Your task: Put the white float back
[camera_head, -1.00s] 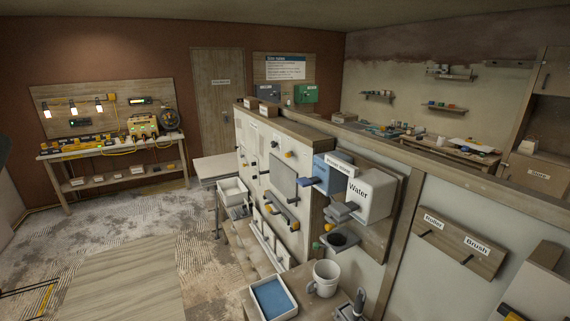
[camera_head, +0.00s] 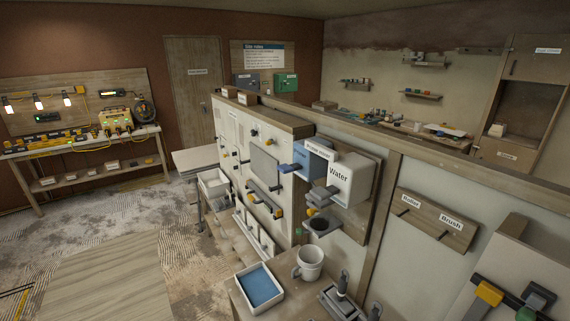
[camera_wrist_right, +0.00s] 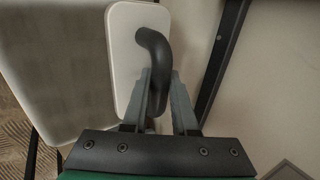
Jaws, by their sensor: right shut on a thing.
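The white float (camera_wrist_right: 122,62) shows in the right wrist view as a white rounded plate with a dark curved handle (camera_wrist_right: 156,52). My right gripper (camera_wrist_right: 162,78) is shut on this handle, with one grey finger on each side of it. The plate lies beyond the fingers, a little left of them; its lower part is partly hidden by them. I cannot make out the float or either gripper in the head view.
A dark bar (camera_wrist_right: 224,55) stands close right of the float. In the head view, the bench has a blue-lined tray (camera_head: 258,286) and a mug (camera_head: 308,263). Above are a Water container (camera_head: 350,185) and a Roller/Brush board (camera_head: 432,221). A yellow-ended tool (camera_head: 489,294) is at lower right.

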